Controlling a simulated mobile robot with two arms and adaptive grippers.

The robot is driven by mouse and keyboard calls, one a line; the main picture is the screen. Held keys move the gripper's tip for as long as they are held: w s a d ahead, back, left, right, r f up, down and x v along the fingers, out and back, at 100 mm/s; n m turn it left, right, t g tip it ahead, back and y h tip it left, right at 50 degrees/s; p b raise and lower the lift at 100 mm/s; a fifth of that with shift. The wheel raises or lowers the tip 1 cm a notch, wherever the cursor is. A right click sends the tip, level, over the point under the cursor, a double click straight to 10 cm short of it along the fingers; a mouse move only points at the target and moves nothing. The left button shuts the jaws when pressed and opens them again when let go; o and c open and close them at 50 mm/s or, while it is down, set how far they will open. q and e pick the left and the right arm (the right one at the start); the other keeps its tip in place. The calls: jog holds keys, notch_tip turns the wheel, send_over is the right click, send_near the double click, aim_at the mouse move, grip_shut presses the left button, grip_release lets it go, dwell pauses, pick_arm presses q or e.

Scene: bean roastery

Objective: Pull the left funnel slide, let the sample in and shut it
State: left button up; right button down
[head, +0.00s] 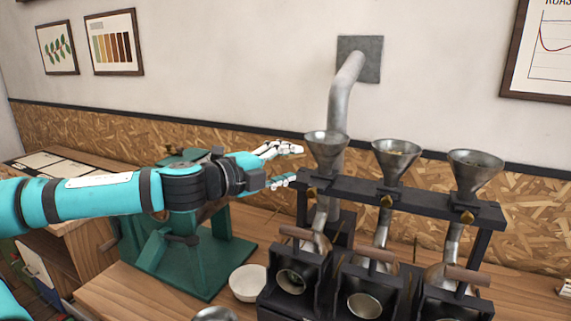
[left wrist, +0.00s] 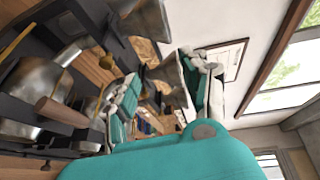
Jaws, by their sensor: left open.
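The left funnel (head: 326,152) is a grey metal cone on a black rack (head: 345,187). A small brass knob (head: 311,190) sits at the rack's front below it, and I take it for the left slide's knob. My left gripper (head: 293,165) is open and empty, with one finger set above the other. Its fingertips point at the left funnel and stop just left of it, near the height of the knob. In the left wrist view my left gripper (left wrist: 160,68) shows a metal cone between its spread fingers. Whether the slide is out is too small to tell. My right gripper is out of view.
The middle funnel (head: 397,160) and right funnel (head: 476,172) have their own brass knobs. Black roasters with wooden handles stand below. A white bowl (head: 248,283) sits front left, and a green machine (head: 190,245) stands under my left arm. A grey duct (head: 343,95) rises behind.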

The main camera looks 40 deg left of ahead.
pick_arm(q)
jog(key=shift+c, duration=0.4)
